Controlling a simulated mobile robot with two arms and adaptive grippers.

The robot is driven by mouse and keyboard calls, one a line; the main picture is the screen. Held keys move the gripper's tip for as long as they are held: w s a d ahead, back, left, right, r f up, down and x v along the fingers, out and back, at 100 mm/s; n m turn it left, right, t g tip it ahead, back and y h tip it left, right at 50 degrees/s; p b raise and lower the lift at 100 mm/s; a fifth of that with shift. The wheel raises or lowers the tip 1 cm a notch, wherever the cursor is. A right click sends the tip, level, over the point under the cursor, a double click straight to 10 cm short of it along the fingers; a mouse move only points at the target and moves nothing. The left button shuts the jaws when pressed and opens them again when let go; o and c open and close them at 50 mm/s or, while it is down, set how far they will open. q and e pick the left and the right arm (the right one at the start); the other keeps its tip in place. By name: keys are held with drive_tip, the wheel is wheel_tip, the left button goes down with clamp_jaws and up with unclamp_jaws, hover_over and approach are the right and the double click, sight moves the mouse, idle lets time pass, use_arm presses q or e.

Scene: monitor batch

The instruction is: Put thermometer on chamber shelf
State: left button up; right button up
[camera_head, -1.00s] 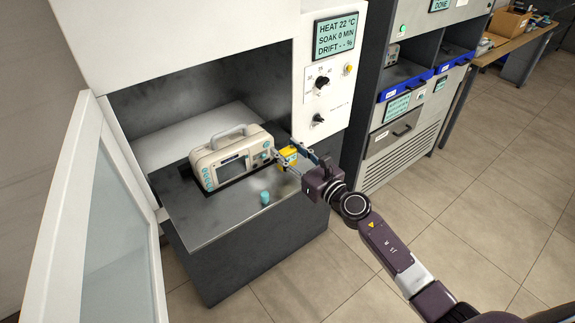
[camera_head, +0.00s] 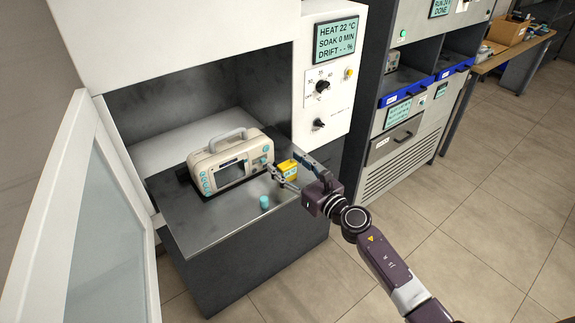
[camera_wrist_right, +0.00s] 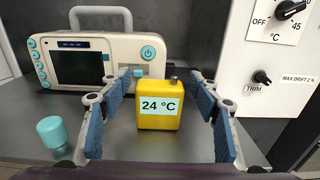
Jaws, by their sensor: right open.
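The thermometer (camera_wrist_right: 158,116) is a small yellow box with a display reading 24 °C. It stands upright on the grey chamber shelf (camera_head: 205,228), near its right side, and also shows in the head view (camera_head: 286,168). My right gripper (camera_head: 290,179) is open at the thermometer. In the right wrist view the two blue-padded fingers (camera_wrist_right: 165,128) are spread to either side of the thermometer, with gaps between pads and box. My left gripper is in neither view.
A beige monitor (camera_head: 231,165) with a handle stands on the shelf left of the thermometer. A small teal cylinder (camera_head: 264,202) stands near the shelf's front. The chamber door (camera_head: 98,225) is open at left. A control panel (camera_head: 329,85) is at right.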

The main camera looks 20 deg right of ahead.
drive_tip(key=shift+r, duration=0.1)
drive_tip(key=shift+r+p, duration=0.2)
drive_tip(key=shift+p, duration=0.1)
drive_tip(key=b+v, duration=0.2)
drive_tip(key=v, duration=1)
drive_tip(key=shift+f, duration=0.15)
